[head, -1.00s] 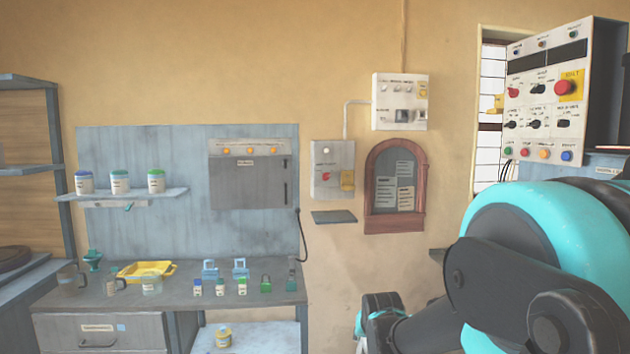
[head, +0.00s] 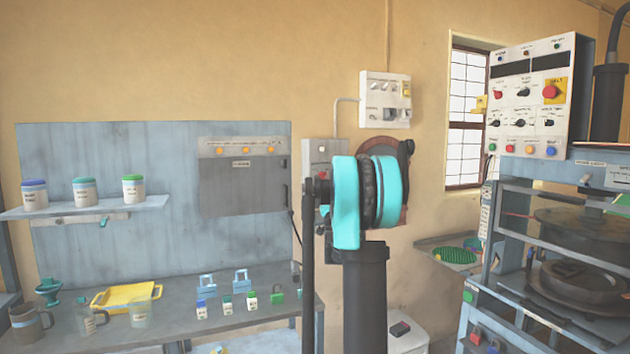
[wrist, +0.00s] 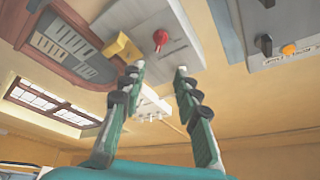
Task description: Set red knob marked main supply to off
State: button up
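The red knob (wrist: 160,38) sits on the front of a pale grey wall box (wrist: 174,27), seen upside down in the wrist view. A yellow block (wrist: 122,47) is on the same box beside the knob. My gripper (wrist: 159,71) is open and empty, its two green fingers spread below the knob in the picture and apart from it. In the head view the top of the wall box (head: 322,147) shows, but my arm covers most of the rest. My gripper is hidden there. The knob's label and setting are too small to read.
A white switch box (head: 385,98) hangs above and right of the wall box. A grey cabinet (head: 243,180) with orange lamps is to its left. A wooden-framed notice board (wrist: 68,45) is close beside it. A press rack (head: 560,225) stands at the right.

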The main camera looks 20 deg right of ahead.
aim_at(324, 177)
jog(key=x, duration=1.7)
jog(key=shift+f, duration=0.1)
grip_shut()
